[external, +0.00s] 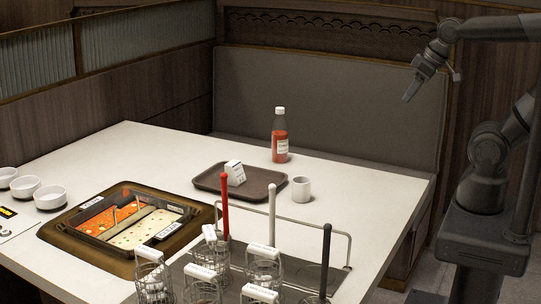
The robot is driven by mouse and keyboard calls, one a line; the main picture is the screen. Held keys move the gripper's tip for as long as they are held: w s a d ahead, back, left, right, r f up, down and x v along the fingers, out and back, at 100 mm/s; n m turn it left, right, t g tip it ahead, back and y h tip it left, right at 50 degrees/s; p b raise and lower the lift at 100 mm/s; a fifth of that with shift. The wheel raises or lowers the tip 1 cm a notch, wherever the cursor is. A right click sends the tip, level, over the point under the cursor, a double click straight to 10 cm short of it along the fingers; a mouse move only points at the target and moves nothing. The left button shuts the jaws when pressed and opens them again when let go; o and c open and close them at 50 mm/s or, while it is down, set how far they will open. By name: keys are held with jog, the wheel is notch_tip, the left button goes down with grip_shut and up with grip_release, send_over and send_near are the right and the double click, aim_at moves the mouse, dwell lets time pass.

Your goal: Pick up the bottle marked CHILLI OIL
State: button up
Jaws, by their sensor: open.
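A bottle (280,138) with a white cap, a clear upper part and red contents stands upright on the white table behind the tray. It carries a pale label whose text is too small to read, so I cannot tell if it says CHILLI OIL. My gripper (409,97) is at the upper right, raised in the air and well apart from the bottle, to its right. It is open, and I see nothing held in it.
A brown tray (207,180) holds a white box (235,172). A white cup (301,189) stands beside it. A hot pot (60,231), white bowls (50,197), wire baskets and upright red, white and black handles occupy the front. A padded bench back (340,110) rises behind the table.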

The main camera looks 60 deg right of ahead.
jog(key=w+d+r+n, duration=0.15)
jog(key=w+r, duration=0.25)
jog(key=w, duration=0.8)
jog(key=n+g+y, duration=0.2)
jog(key=n, duration=0.1)
send_over(281, 105)
jog(key=s+d, duration=0.2)
jog(key=s, duration=0.1)
notch_tip(281, 105, down, 14)
jog(key=shift+t, duration=0.3)
jog(key=x, duration=1)
jog(key=shift+w+a, duration=0.1)
jog(key=shift+a, duration=0.2)
jog(key=shift+r, duration=0.1)
jog(key=shift+c, duration=0.4)
grip_shut()
